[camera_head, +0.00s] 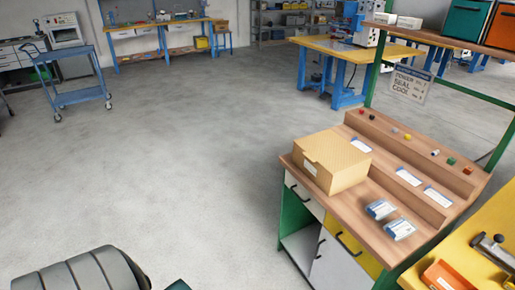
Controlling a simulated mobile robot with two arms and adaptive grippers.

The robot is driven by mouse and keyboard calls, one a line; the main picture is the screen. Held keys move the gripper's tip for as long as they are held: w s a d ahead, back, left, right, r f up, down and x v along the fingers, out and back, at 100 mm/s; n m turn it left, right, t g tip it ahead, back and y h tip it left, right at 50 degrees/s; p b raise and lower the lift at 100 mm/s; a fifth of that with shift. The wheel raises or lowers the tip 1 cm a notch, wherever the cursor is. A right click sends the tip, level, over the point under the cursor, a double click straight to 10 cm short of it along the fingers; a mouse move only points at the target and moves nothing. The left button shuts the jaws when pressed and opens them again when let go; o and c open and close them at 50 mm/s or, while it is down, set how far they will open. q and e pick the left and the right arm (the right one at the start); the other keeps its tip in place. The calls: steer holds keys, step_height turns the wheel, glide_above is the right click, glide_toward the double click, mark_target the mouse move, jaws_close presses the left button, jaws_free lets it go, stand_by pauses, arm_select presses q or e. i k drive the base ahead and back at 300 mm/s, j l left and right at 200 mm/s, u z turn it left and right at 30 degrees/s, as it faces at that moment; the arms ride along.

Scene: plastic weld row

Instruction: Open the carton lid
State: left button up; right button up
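The carton (338,172) is a tan cardboard box on the left end of a wooden workbench (355,204). Its lid (331,150) looks shut, lying flat over the top, with a front flap folded down. A white label (310,168) is on its left-facing side. The far sides of the carton are hidden. Neither of my grippers is in view. A grey rounded part of my own body shows at the bottom left, well apart from the carton.
Two blue-and-white packets (399,229) lie on the bench right of the carton. A raised ledge with small coloured pieces runs behind. A sign (409,85) hangs from the green frame. A yellow table (480,225) adjoins at right. The floor (170,170) left of the bench is clear.

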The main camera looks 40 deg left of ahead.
mark_target(336, 154)
steer(key=u, duration=0.95)
